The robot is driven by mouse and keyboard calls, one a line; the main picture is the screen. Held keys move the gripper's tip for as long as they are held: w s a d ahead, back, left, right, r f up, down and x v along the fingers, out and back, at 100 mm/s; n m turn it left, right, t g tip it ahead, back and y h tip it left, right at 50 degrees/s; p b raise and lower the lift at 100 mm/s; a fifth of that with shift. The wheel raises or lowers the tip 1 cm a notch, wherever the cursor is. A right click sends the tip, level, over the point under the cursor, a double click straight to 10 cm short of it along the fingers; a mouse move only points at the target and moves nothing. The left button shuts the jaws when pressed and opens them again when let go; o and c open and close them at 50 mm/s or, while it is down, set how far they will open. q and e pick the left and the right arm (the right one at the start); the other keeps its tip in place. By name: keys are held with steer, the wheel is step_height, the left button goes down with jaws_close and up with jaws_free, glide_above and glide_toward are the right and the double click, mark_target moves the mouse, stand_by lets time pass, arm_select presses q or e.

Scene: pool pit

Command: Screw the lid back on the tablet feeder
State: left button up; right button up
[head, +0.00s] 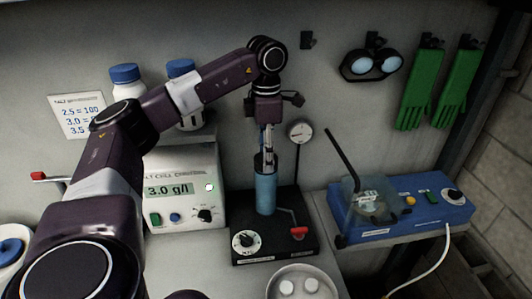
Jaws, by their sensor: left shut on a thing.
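The tablet feeder is a blue upright cylinder (266,193) on a black base unit (270,250) with a dial and a red lever. My left gripper (268,160) comes down from above, right over the top of the cylinder. Its fingers are shut on a small dark piece that looks like the lid, mostly hidden between them. I cannot tell whether the lid touches the cylinder's rim. My right gripper is not in view.
A salt cell controller (182,188) reading 3.0 g/l stands left of the feeder. A blue tester (405,212) with a clear vessel is on the right. A white bowl (272,290) with white tablets sits in front.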

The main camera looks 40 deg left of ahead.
arm_select(q)
steer(key=shift+r, duration=0.1)
stand_by(0.8)
steer(key=shift+f+p, duration=0.2)
steer(key=shift+p, duration=0.15)
stand_by(1.2)
steer(key=m+p, duration=0.1)
steer(key=m, duration=0.2)
steer(key=shift+r, duration=0.1)
steer(key=m+p, duration=0.1)
steer(key=m, duration=0.3)
steer(key=m+p, duration=0.1)
steer(key=m, duration=0.9)
steer(key=shift+p, duration=0.35)
steer(key=m, duration=0.6)
steer(key=shift+f, duration=0.2)
